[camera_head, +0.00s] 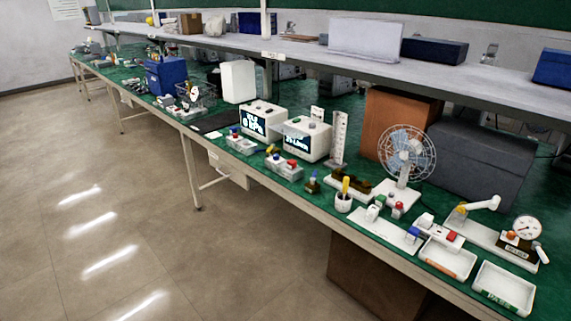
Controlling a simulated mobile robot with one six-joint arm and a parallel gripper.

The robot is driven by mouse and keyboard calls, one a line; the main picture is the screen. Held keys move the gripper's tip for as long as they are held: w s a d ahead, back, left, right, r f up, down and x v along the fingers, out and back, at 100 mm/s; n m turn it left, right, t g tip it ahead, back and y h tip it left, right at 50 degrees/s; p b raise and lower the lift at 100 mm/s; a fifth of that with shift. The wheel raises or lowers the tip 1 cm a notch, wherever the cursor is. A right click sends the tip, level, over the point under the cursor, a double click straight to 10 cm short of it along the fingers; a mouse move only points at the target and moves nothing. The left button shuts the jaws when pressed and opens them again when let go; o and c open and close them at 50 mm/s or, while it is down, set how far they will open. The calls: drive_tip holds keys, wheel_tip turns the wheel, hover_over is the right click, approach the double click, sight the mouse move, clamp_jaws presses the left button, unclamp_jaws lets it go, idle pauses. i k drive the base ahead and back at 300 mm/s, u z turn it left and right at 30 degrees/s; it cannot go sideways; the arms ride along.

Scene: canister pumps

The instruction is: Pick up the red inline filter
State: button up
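Several small red parts lie on the green bench, and at this size I cannot tell which is the red inline filter. A red block (452,237) sits at the far edge of a white tray (462,275) at the right. Another red part (397,208) is at the foot of the fan, beside a white base. A third red part (291,163) is among small parts in front of the white display boxes. My gripper and arm are not in view.
Large brown (395,118) and dark grey (482,165) boxes stand behind. The floor (130,220) along the bench is clear.

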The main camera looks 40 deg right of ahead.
sight(291, 164)
drive_tip(key=u, duration=0.35)
drive_tip(key=i, duration=1)
drive_tip(key=u, duration=0.35)
